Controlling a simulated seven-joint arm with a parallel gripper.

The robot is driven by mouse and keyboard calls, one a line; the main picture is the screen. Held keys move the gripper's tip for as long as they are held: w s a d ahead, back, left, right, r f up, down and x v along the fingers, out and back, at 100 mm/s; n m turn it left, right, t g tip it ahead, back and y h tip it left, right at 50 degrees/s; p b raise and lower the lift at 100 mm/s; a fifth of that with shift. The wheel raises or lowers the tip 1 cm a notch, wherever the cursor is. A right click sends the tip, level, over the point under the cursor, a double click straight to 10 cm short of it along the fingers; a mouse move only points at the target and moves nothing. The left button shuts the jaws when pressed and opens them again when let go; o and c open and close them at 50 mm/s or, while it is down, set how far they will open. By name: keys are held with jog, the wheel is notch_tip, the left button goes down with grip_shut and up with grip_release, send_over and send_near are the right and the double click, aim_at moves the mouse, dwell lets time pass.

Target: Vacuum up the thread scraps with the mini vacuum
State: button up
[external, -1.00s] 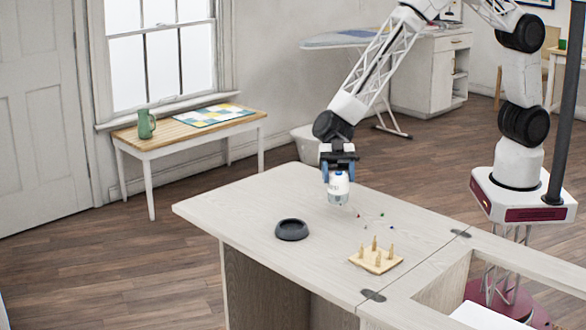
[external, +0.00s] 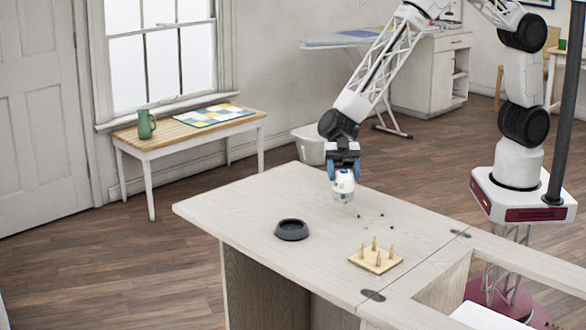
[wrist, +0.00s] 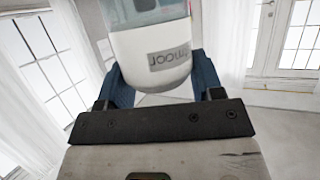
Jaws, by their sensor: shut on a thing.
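The white mini vacuum (external: 344,183) is held in my gripper (external: 343,172), low over the cabinet top. Its clear lower end is at or just above the surface; I cannot tell whether it touches. In the wrist view the vacuum's body (wrist: 150,52) sits between the blue fingers of my gripper (wrist: 160,82). The thread scraps (external: 382,215) are tiny red, green and dark specks on the cabinet top (external: 260,205), just right of and nearer than the vacuum's lower end. One reddish speck lies close by that end.
A dark round dish (external: 291,230) stands to the left on the cabinet top. A wooden spool rack (external: 375,260) with several upright pegs stands nearer, below the scraps. Hinges and an open recess lie to the right. The far left of the top is clear.

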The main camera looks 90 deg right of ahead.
jog(key=shift+s, duration=0.1)
dwell(0.5)
jog(key=shift+s+d+f, duration=0.15)
jog(key=shift+s+d, duration=0.05)
jog(key=shift+s, duration=0.55)
jog(key=shift+s+d+f, duration=0.1)
jog(key=shift+s+d, duration=0.1)
jog(key=shift+s, duration=0.55)
jog(key=shift+s+d+f, duration=0.15)
jog(key=shift+s+d, duration=0.05)
jog(key=shift+s, duration=0.55)
jog(key=shift+r, duration=0.1)
jog(key=shift+r, duration=1.4)
jog(key=s+x, duration=0.1)
jog(key=x, duration=0.6)
jog(key=shift+a, duration=0.1)
